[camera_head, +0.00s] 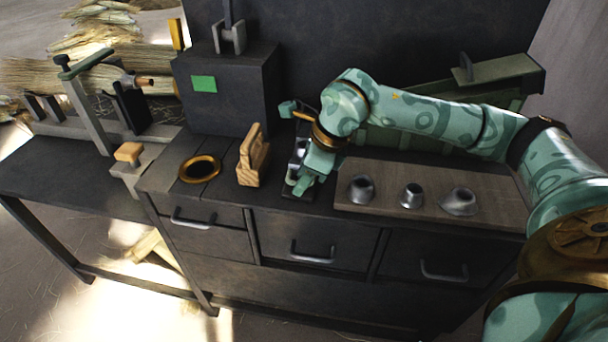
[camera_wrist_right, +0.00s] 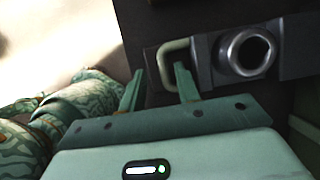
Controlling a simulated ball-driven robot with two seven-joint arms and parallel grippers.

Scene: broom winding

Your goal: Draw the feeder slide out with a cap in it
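The feeder slide (camera_wrist_right: 208,62) is a dark narrow bar with a looped handle (camera_wrist_right: 172,62) at its end, seen in the right wrist view. A silver metal cap (camera_wrist_right: 229,54) with a round dark opening sits in it beside the handle. In the head view the slide is mostly hidden behind my right gripper (camera_head: 297,186), which points down over it. In the wrist view my right gripper (camera_wrist_right: 158,88) has its two fingers apart, with the handle at their tips; one finger overlaps the handle's edge. I cannot tell whether they touch. My left gripper is not in view.
Three metal caps (camera_head: 411,195) stand on a wooden board (camera_head: 385,171) to the right. A wooden block (camera_head: 252,160) and a brass ring (camera_head: 199,168) are left of the slide. A dark box (camera_head: 228,95) with a green patch stands behind. Drawers with handles (camera_head: 312,252) lie below the bench edge.

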